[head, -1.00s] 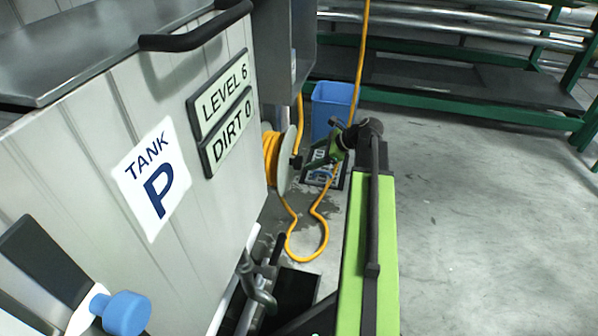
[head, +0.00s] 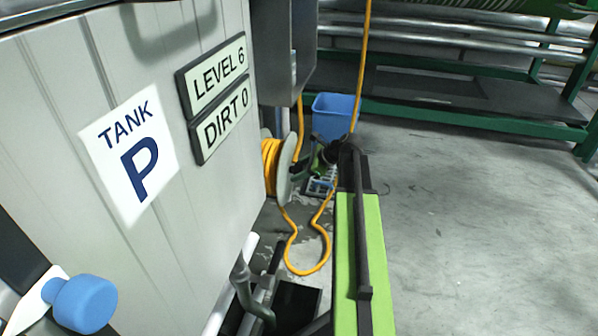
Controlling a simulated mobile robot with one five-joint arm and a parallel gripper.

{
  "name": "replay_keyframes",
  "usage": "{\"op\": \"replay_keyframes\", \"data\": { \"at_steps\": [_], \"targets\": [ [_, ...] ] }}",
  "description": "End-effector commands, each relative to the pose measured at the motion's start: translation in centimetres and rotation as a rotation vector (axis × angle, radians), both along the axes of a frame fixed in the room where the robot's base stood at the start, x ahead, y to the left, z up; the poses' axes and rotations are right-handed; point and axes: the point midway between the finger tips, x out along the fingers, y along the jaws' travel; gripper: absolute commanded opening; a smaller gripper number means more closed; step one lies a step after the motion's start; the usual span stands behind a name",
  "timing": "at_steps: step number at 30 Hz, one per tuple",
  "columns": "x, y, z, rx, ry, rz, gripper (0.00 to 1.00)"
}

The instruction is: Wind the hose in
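The yellow hose (head: 309,272) is partly wound on a reel (head: 284,170) on the right side of the tank marked P. A loop of it hangs slack down to the floor below the reel. Another stretch of hose (head: 364,62) runs upward past the top of the view. My gripper (head: 318,158) is at the end of my green arm, just right of the reel. Its fingers are small, dark and partly hidden by my wrist, so I cannot tell whether they are open or touch the reel.
Tank P (head: 216,190) fills the left side, with a blue knob (head: 85,304) at its front. A blue bin (head: 333,117) stands behind my wrist. A green rack (head: 455,112) stands at the back. The floor on the right is clear.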

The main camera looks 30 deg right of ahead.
Motion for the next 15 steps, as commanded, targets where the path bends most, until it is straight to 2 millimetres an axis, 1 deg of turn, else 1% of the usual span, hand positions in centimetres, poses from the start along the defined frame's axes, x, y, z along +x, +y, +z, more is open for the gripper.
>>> {"op": "replay_keyframes", "data": {
  "at_steps": [1, 6, 7, 15],
  "targets": [
    [-0.04, 0.01, -0.02, 0.0, 0.001, 0.001, 0.34],
    [-0.07, 0.0, -0.02, 0.0, 0.001, 0.001, 0.12],
    [-0.24, 0.43, -0.02, 0.0, 0.001, -0.001, 0.1],
    [-0.04, -0.11, -0.04, 0.031, 0.027, 0.002, 0.1]
  ]
}}
